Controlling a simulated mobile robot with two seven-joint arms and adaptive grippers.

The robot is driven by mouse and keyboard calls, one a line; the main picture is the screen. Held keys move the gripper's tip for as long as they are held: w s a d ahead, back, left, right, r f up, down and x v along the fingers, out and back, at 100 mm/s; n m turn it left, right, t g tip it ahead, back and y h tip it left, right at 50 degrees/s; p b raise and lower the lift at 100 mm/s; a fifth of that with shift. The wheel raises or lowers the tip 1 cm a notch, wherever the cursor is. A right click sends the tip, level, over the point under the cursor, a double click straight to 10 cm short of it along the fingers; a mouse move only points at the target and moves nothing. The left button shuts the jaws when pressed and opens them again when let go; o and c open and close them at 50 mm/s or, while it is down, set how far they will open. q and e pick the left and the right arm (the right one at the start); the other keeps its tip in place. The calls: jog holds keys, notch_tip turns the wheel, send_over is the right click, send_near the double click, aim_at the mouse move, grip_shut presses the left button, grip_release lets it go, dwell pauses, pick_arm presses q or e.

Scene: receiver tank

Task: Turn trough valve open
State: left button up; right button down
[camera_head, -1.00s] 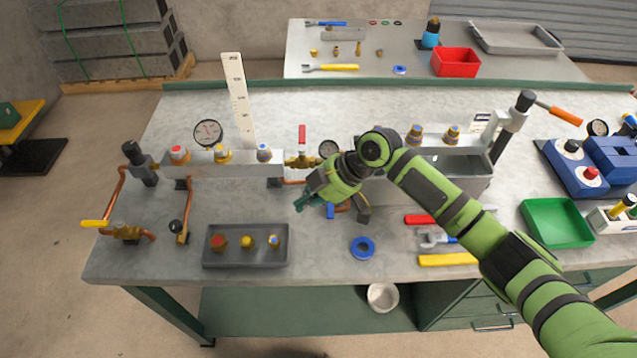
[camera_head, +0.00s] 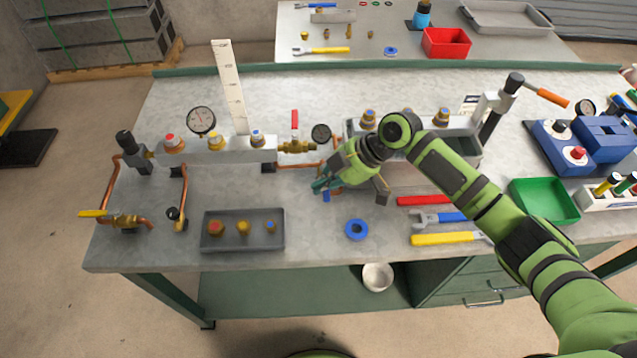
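The trough (camera_head: 462,147) is a grey metal box at the back of the bench, partly hidden behind my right arm. A small blue handle (camera_head: 326,197), which looks like the trough valve's, shows just under my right fingertips; the valve body is mostly hidden by the gripper. My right gripper (camera_head: 320,185) points left and down, with teal fingertips close above the blue handle. I cannot tell whether they touch it or how wide they are apart. Another brass valve (camera_head: 298,146) with an upright red handle stands behind it to the left. My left gripper is not in view.
A manifold (camera_head: 235,156) with a gauge (camera_head: 201,120) stands at left, near a yellow-handled valve (camera_head: 92,213). A grey tray (camera_head: 212,243) of fittings, a blue ring (camera_head: 357,230), wrenches (camera_head: 440,239) and a green bin (camera_head: 545,202) lie around. Bench is bare between tray and ring.

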jog(key=shift+d+f, duration=0.15)
jog(key=shift+s+a, duration=0.1)
jog(key=shift+a, duration=0.1)
jog(key=a, duration=0.1)
jog(key=a+p, duration=0.1)
jog(key=shift+a+r, duration=0.2)
jog(key=shift+a, duration=0.1)
jog(key=b+v, duration=0.3)
jog(key=v, duration=0.6)
jog(key=shift+w+a+r, duration=0.3)
jog(key=shift+a+r, duration=0.1)
